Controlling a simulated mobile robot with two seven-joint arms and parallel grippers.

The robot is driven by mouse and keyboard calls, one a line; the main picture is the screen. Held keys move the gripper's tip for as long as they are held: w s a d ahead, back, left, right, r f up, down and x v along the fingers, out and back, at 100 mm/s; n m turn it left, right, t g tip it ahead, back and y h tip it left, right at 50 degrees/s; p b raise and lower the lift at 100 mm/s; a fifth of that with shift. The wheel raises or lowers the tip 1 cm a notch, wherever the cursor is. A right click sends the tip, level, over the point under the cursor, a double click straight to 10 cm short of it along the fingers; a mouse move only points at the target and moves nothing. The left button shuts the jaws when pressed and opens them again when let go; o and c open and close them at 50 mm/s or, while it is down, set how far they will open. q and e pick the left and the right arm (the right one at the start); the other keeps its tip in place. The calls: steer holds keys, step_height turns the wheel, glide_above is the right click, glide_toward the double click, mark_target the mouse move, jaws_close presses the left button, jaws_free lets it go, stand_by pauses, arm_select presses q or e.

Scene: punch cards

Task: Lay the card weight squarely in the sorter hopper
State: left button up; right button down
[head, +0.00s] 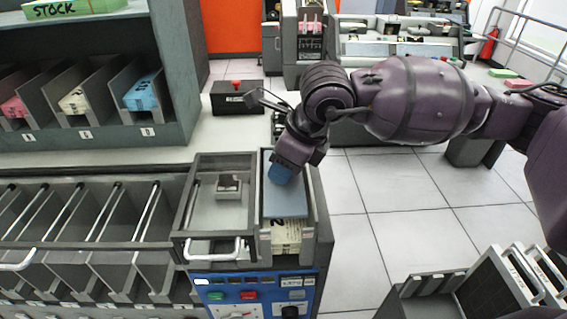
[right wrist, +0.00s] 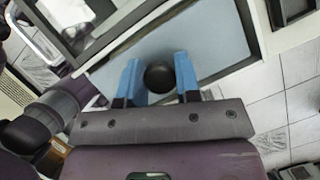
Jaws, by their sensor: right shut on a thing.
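The card weight (head: 288,205) is a flat blue-grey plate with a round black knob (right wrist: 159,78). My right gripper (head: 280,178) is shut on that knob; its blue fingers stand on either side of it in the right wrist view (right wrist: 159,82). The plate is at the sorter hopper (head: 325,238), between its grey side walls and roughly in line with them. Cream punch cards (head: 287,238) show in the hopper past the plate's near edge. I cannot tell whether the plate rests on the cards or hangs just above them. My left gripper is out of view.
A glass-lidded compartment with a white handle (head: 213,250) adjoins the hopper's left side. Sorter pockets (head: 90,215) run further left. A blue button panel (head: 255,292) is below. Card racks (head: 85,100) stand at the back left.

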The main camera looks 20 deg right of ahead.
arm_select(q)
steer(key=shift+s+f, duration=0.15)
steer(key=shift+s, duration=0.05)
arm_select(e)
steer(key=shift+f, duration=0.15)
steer(key=shift+f+b, duration=0.45)
steer(key=shift+f, duration=0.2)
steer(key=shift+f+b, duration=0.3)
steer(key=shift+f, duration=0.25)
steer(key=shift+f+b, duration=0.35)
steer(key=shift+f, duration=0.4)
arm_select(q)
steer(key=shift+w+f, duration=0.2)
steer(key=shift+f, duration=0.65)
arm_select(e)
steer(key=shift+f, duration=0.25)
steer(key=c, duration=0.7)
jaws_free()
steer(key=shift+c, duration=0.2)
